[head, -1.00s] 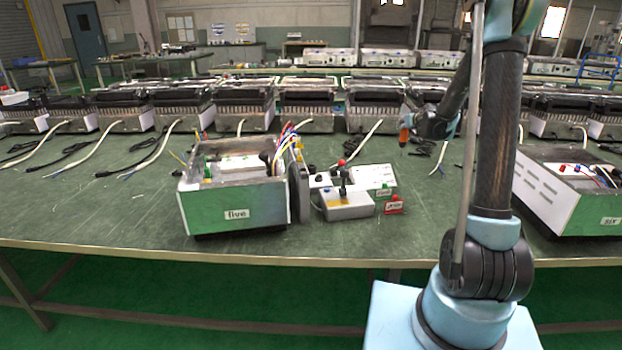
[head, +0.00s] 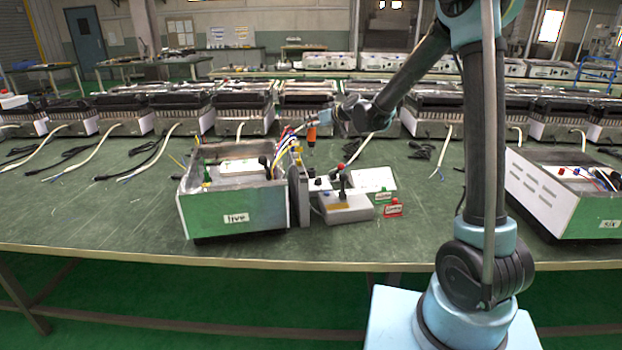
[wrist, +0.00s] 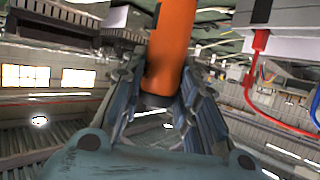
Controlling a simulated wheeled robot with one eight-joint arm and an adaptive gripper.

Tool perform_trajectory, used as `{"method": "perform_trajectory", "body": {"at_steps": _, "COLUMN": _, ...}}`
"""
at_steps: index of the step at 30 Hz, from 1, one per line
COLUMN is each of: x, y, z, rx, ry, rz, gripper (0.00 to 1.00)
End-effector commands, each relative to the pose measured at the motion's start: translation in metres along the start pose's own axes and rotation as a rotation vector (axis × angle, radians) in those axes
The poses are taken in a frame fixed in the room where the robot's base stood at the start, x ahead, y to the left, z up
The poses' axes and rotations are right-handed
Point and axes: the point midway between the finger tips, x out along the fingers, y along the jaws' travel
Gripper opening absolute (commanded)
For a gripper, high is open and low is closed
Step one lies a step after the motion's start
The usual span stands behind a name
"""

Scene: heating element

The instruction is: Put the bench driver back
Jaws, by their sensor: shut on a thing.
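My gripper (head: 322,118) is shut on the bench driver, which has an orange handle (head: 311,132). The driver hangs about upright in the head view, behind and above the right side of the open unit marked five (head: 235,219). In the wrist view my gripper (wrist: 165,85) has its two fingers on either side of the orange handle (wrist: 172,40). The driver's tip is too small to make out in the head view. I cannot tell which spot on the bench is the driver's own place.
A grey control box (head: 346,208) with a red-knobbed lever stands right of unit five, with small green and red tags beside it. Coloured wires (head: 286,140) rise from unit five near the driver. Unit six (head: 560,195) stands at right.

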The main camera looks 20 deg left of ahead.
Motion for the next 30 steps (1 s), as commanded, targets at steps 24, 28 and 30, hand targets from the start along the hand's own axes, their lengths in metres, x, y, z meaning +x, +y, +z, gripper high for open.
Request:
{"method": "perform_trajectory", "body": {"at_steps": 24, "x": 0.034, "y": -0.004, "z": 0.079, "rx": -0.003, "ry": 0.001, "rz": -0.006, "gripper": 0.00}}
{"method": "perform_trajectory", "body": {"at_steps": 28, "x": 0.038, "y": -0.004, "z": 0.090, "rx": -0.003, "ry": 0.001, "rz": -0.006, "gripper": 0.00}}
{"method": "perform_trajectory", "body": {"at_steps": 30, "x": 0.038, "y": -0.004, "z": 0.091, "rx": -0.003, "ry": 0.001, "rz": -0.006, "gripper": 0.00}}
